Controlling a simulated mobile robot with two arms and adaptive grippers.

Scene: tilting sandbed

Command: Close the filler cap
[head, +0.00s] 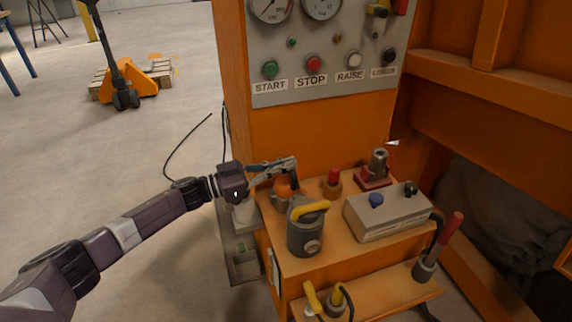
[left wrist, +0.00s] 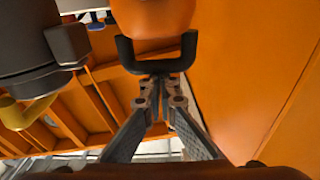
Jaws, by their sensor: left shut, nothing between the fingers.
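My left gripper (head: 291,164) reaches in from the left over the console's left end. Its fingers are shut and empty, and they also show in the left wrist view (left wrist: 158,82). An orange rounded part (head: 283,188) is just below and partly behind the fingers; it also shows at the top of the left wrist view (left wrist: 155,16). A black U-shaped piece (left wrist: 157,65) lies between the fingers and this part; I cannot tell what it belongs to. A dark grey pot with a yellow handle (head: 304,238) stands in front. Which part is the filler cap is unclear. My right gripper is not seen.
A red-topped post (head: 333,180), a metal fitting on a red base (head: 376,172) and a grey box with knobs (head: 390,216) stand close by on the orange console. A red-handled lever (head: 443,243) is at right. A gauge panel (head: 320,60) rises behind.

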